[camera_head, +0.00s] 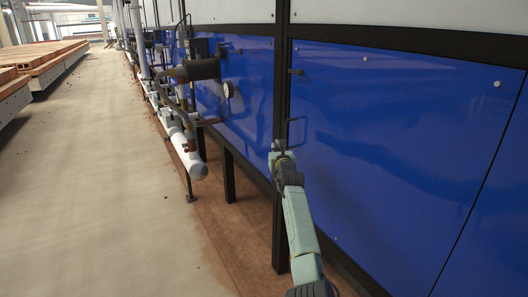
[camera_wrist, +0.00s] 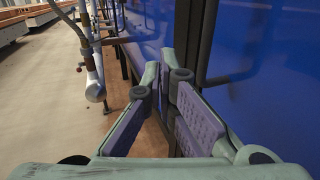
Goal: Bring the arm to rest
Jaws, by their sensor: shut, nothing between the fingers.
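My arm (camera_head: 299,225) reaches up from the bottom of the head view, stretched out in front of the blue panels. My gripper (camera_head: 281,148) is at its far end, small in this view, close in front of a dark upright post between panels. In the wrist view my gripper (camera_wrist: 160,85) shows two fingers with purple pads. The gripper is shut and nothing is held. Whether it touches the panel or post cannot be told.
Blue panels (camera_head: 390,150) in black frames line the right side, with a dark handle (camera_head: 296,120) near my gripper. A white pipe (camera_head: 190,160) with valves and a gauge (camera_head: 228,89) runs to the left. Bricks (camera_head: 45,58) lie far left. The floor (camera_head: 100,180) between is clear.

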